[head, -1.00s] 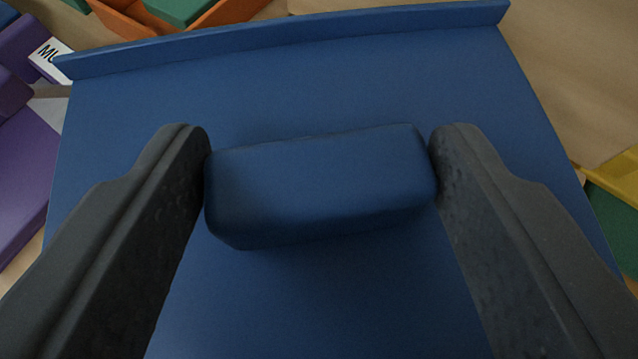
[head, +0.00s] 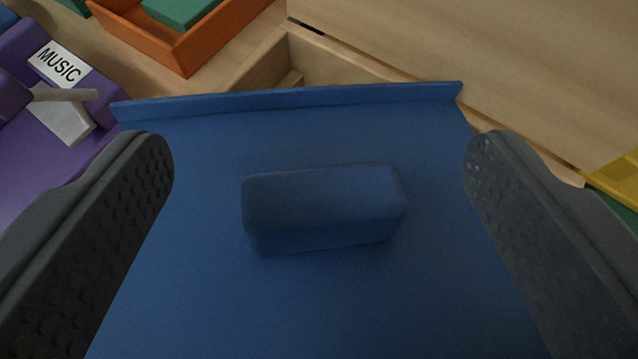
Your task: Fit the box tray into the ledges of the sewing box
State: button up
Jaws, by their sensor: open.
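The blue box tray (head: 200,150) fills the lower middle of the head view, with a raised rim along its far edge and a block-shaped blue handle (head: 322,208) in its middle. The wooden sewing box (head: 330,65) shows beyond the tray's far edge, with a small piece of inner ledge (head: 291,79) at its far left corner. The tray lies over the box opening, slightly turned; whether it is seated on the ledges cannot be told. My gripper (head: 320,165) is open, one finger on each side of the handle with a clear gap to both. The tray's near edge is out of view.
An orange tray (head: 190,45) with a green block (head: 180,10) stands at the back left. A purple box with a MUSIC label (head: 60,63) is at the left. A large wooden panel (head: 480,60) rises at the back right. A yellow object (head: 620,180) is at the right edge.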

jog(key=p+v, duration=0.1)
jog(key=v, duration=1.1)
jog(key=shift+p, duration=0.4)
jog(key=shift+r, duration=0.1)
jog(key=s+a+r+n+t+y, duration=0.1)
jog(key=s+r, duration=0.1)
jog(key=r, duration=0.9)
jog(key=s+a+r+t+y, duration=0.1)
jog(key=r, duration=1)
jog(key=s+d+r, duration=0.1)
jog(key=s+r, duration=0.5)
jog(key=r, duration=0.2)
jog(key=s+r+t+h, duration=0.1)
jog(key=s+r, duration=0.5)
jog(key=r, duration=0.3)
jog(key=shift+d+m+h, duration=0.3)
jog(key=shift+d, duration=0.05)
jog(key=shift+s, duration=0.1)
